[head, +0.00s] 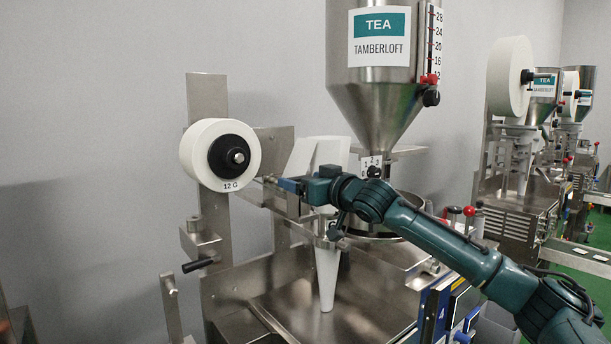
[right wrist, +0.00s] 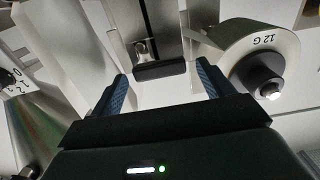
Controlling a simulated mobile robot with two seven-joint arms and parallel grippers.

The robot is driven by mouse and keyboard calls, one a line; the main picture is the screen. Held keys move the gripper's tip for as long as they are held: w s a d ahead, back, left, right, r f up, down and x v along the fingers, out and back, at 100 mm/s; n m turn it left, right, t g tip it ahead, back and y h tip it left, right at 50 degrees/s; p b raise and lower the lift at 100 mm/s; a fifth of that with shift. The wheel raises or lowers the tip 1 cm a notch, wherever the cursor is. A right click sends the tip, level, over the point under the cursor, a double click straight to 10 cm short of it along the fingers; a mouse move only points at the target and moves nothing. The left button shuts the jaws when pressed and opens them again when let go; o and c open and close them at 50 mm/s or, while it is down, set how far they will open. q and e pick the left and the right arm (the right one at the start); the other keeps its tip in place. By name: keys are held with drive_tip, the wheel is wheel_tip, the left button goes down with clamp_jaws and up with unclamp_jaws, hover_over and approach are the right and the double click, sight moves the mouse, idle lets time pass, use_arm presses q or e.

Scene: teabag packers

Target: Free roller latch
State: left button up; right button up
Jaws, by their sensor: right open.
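A black bar (right wrist: 160,70) on a small metal bracket (right wrist: 144,50) shows in the right wrist view; I cannot tell for certain whether it is the roller latch. My right gripper (right wrist: 162,80) is open, with the bar between its fingertips in the picture and a gap on each side. In the head view my right gripper (head: 277,183) is in front of the machine, just right of the white paper roll (head: 191,154) marked 12 G. A black handle (head: 198,264) sticks out from a metal bracket (head: 202,243) below the roll. My left gripper is not in view.
A steel hopper (head: 373,100) labelled TEA stands above my right arm. A white funnel-shaped tube (head: 327,275) hangs below the arm, over a steel tray (head: 350,318). The paper roll (right wrist: 252,48) is close to the right finger in the wrist view. More machines stand behind at right.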

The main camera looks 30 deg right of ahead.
drive_tip(key=shift+w, duration=0.1)
drive_tip(key=shift+c, duration=0.6)
drive_tip(key=c, duration=0.9)
drive_tip(key=m+h+b, duration=0.1)
drive_tip(key=m+h, duration=0.1)
drive_tip(key=h, duration=0.1)
drive_tip(key=a+m+g+h+b, duration=0.1)
drive_tip(key=m+h+b, duration=0.1)
drive_tip(key=h, duration=0.1)
drive_tip(key=m+h+b, duration=0.2)
drive_tip(key=h, duration=0.1)
drive_tip(key=shift+s+a+f+g, duration=0.1)
drive_tip(key=shift+s+a+g, duration=0.25)
drive_tip(key=shift+a+g, duration=0.05)
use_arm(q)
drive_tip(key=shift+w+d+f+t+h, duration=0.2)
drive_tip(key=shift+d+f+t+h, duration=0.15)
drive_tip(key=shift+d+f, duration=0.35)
use_arm(e)
drive_tip(key=m+g+h, duration=0.3)
drive_tip(key=a+m+g+h, duration=0.1)
drive_tip(key=m+g+h, duration=0.2)
drive_tip(key=a+m+g+h, duration=0.1)
drive_tip(key=m+g+h, duration=0.1)
drive_tip(key=g+h, duration=0.1)
drive_tip(key=shift+w+m+g, duration=0.1)
drive_tip(key=shift+m+g, duration=0.3)
drive_tip(key=shift+g, duration=0.1)
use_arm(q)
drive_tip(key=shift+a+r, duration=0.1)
